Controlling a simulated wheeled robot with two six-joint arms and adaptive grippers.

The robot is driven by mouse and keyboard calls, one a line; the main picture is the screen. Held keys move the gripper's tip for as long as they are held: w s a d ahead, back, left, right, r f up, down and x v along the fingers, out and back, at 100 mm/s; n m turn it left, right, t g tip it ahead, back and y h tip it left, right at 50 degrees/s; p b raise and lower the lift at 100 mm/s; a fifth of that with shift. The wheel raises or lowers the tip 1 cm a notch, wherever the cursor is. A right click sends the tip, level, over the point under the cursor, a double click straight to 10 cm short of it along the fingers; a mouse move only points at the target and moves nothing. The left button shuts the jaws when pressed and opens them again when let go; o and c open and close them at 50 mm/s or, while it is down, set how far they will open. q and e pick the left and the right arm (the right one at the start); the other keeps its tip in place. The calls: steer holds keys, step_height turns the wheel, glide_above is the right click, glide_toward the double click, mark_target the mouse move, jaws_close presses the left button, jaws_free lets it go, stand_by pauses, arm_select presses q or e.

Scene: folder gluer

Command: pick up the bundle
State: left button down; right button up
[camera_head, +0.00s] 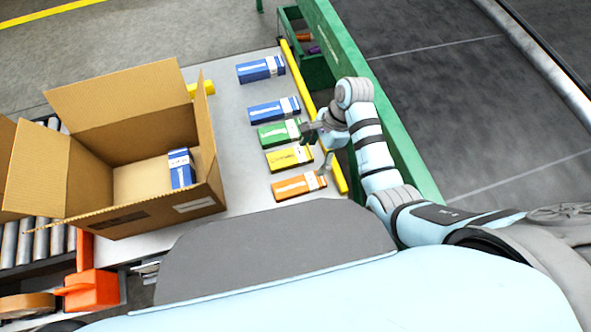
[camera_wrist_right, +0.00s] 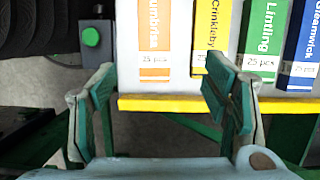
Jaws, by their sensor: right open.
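Several flat bundles lie in a column on the grey table: an orange bundle (camera_head: 298,186) nearest, then a yellow bundle (camera_head: 289,158), a green bundle (camera_head: 279,134), a blue bundle (camera_head: 274,110) and another blue bundle (camera_head: 260,69) farthest. My right gripper (camera_head: 316,150) is open and empty at their right ends, over the table's yellow edge. In the right wrist view, the orange bundle (camera_wrist_right: 156,40) lies ahead between the open fingers, apart from them. The right finger partly covers the yellow bundle (camera_wrist_right: 207,30). My left gripper is not in view.
An open cardboard box (camera_head: 170,210) stands left on the table with a blue bundle (camera_head: 182,170) inside. A yellow rail (camera_head: 328,150) runs along the table's right edge, beside a green beam (camera_head: 400,130). A green bin (camera_head: 310,65) stands at the back.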

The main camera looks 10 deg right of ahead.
mark_target(300, 184)
steer(key=b+x, duration=0.2)
steer(key=x, duration=0.2)
steer(key=b+x, duration=0.2)
steer(key=x, duration=0.3)
steer(key=s+b+x, duration=0.1)
steer(key=x, duration=0.4)
steer(key=shift+r+b, duration=0.1)
steer(key=shift+b, duration=0.3)
steer(key=shift+r, duration=0.1)
steer(key=c, duration=1.3)
